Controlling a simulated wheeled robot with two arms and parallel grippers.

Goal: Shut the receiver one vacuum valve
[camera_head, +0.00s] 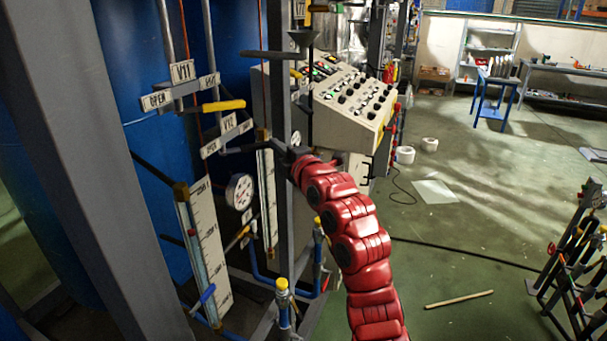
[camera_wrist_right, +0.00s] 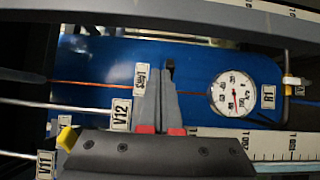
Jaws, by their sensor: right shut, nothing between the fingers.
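A valve plate labelled V11 (camera_head: 182,71), with an OPEN tag (camera_head: 157,100) and another tag at its right end, is on the rig. A yellow-gripped lever (camera_head: 222,105) lies roughly level just below it. Under that is a plate labelled V12 (camera_head: 229,123), whose label also shows in the right wrist view (camera_wrist_right: 121,114). My right gripper (camera_head: 250,149) is beside the right end of the V12 plate, shut and empty. In the wrist view its fingers (camera_wrist_right: 160,93) are close together beside a SHUT tag (camera_wrist_right: 140,77); a small black tip (camera_wrist_right: 170,67) shows at their ends. My left gripper is not in view.
A round gauge (camera_head: 239,191) and white scales with sight tubes (camera_head: 203,255) are below the valves. An R1 tag (camera_wrist_right: 268,97) is next to the gauge in the wrist view. Grey posts (camera_head: 90,170) and blue tanks crowd the left. A control panel (camera_head: 350,105) stands behind my arm.

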